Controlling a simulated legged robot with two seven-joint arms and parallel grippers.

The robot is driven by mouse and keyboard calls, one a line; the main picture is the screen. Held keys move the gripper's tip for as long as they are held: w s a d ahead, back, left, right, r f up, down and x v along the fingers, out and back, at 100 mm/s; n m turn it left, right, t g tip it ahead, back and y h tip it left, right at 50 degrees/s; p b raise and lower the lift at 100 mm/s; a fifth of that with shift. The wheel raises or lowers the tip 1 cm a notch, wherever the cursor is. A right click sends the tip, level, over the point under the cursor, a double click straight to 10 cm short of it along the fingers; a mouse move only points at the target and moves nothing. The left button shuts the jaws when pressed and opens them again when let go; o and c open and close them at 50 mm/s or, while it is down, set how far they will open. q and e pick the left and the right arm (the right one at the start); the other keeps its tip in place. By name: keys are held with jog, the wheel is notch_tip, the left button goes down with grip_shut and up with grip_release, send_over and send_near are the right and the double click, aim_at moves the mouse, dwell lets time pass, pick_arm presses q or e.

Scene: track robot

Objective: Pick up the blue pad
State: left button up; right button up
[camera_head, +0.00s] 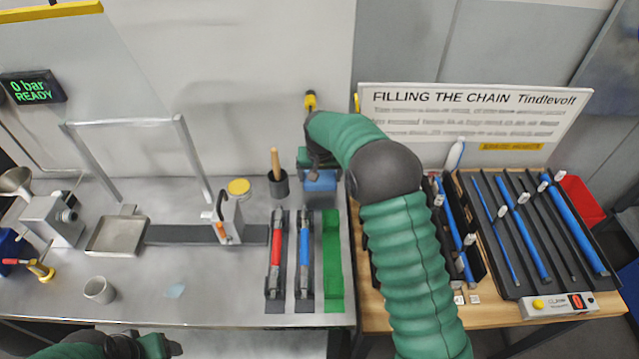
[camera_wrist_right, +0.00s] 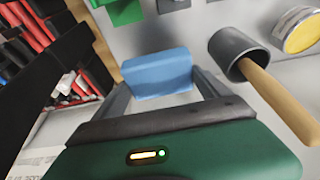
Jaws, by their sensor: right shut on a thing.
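The blue pad (camera_head: 319,181) is a small light-blue block near the back of the metal table, right of the dark cup. My right gripper (camera_head: 318,172) reaches it from behind and above, with the green arm crossing the scene. In the right wrist view the blue pad (camera_wrist_right: 158,74) sits between the two grey fingers of my right gripper (camera_wrist_right: 160,88), which are shut on its sides. I cannot tell how far the pad is above the table. My left gripper (camera_head: 140,346) is partly visible at the bottom left edge; its jaws do not show clearly.
The dark cup (camera_head: 278,186) holds a wooden handle beside the pad. Red (camera_head: 276,245), blue (camera_head: 304,245) and green (camera_head: 332,262) strips lie in front. A yellow-lidded tin (camera_head: 238,187) stands left. Racks of blue rods (camera_head: 520,230) fill the wooden table at right.

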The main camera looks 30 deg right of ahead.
jog(key=v, duration=0.2)
jog(key=w+v, duration=0.1)
jog(key=v, duration=0.4)
jog(key=shift+w+r, duration=0.1)
jog(key=shift+r, duration=0.25)
jog(key=s+a+b, duration=0.1)
jog(key=s+a, duration=0.3)
jog(key=s, duration=0.4)
jog(key=s+a+b, duration=0.2)
jog(key=s+a, duration=0.2)
jog(key=s, duration=0.5)
jog(key=shift+b, duration=0.3)
jog(key=o, duration=0.8)
jog(key=c, duration=0.7)
jog(key=shift+s+f, duration=0.1)
